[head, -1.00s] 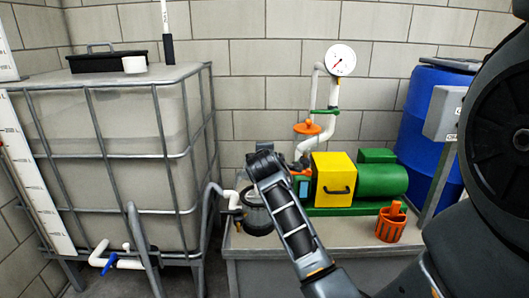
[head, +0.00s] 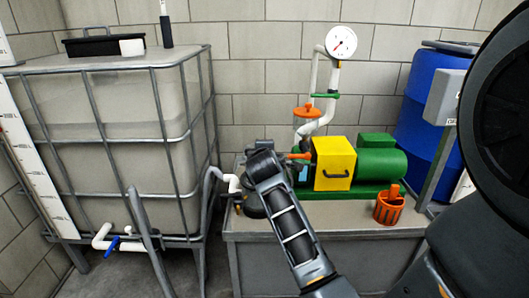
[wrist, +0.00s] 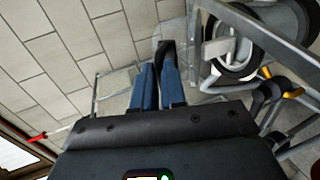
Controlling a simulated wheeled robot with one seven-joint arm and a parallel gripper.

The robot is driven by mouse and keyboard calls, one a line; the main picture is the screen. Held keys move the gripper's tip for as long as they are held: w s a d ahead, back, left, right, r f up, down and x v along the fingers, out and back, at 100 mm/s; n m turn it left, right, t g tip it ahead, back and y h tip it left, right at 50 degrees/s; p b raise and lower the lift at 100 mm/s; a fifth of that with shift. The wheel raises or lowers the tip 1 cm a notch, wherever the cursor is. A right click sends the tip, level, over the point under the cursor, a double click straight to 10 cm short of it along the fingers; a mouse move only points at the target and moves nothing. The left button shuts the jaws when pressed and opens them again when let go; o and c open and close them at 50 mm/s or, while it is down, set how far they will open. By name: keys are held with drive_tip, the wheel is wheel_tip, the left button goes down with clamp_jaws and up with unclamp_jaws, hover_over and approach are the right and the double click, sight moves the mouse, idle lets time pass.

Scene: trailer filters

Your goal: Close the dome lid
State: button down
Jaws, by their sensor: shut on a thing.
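My gripper (wrist: 163,82) shows in the wrist view with its two blue fingers close together. It is shut on a dark, narrow piece (wrist: 164,48) at the fingertips; I cannot tell whether this belongs to the dome lid. A round vessel with a dark ring and pale inside (wrist: 232,52) is just right of the fingers. In the head view my arm hides the gripper and most of a dark round pot (head: 252,208) at the bench's left end. The dome lid cannot be picked out clearly in either view.
A caged white tank (head: 120,140) stands at the left. The grey bench (head: 350,215) carries a yellow and green pump (head: 335,163) and an orange basket (head: 388,208). A gauge (head: 341,42) stands above white pipes. A blue drum (head: 425,115) is at the right.

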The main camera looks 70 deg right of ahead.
drive_tip(key=c, duration=1.4)
unclamp_jaws()
drive_tip(key=shift+d+f, duration=0.1)
drive_tip(key=shift+f, duration=0.65)
drive_tip(key=shift+o, duration=1.2)
drive_tip(key=shift+r, duration=0.25)
drive_tip(key=v, duration=0.7)
drive_tip(key=shift+a+r+p, duration=0.15)
drive_tip(key=shift+a+p, duration=0.2)
drive_tip(key=shift+p, duration=0.05)
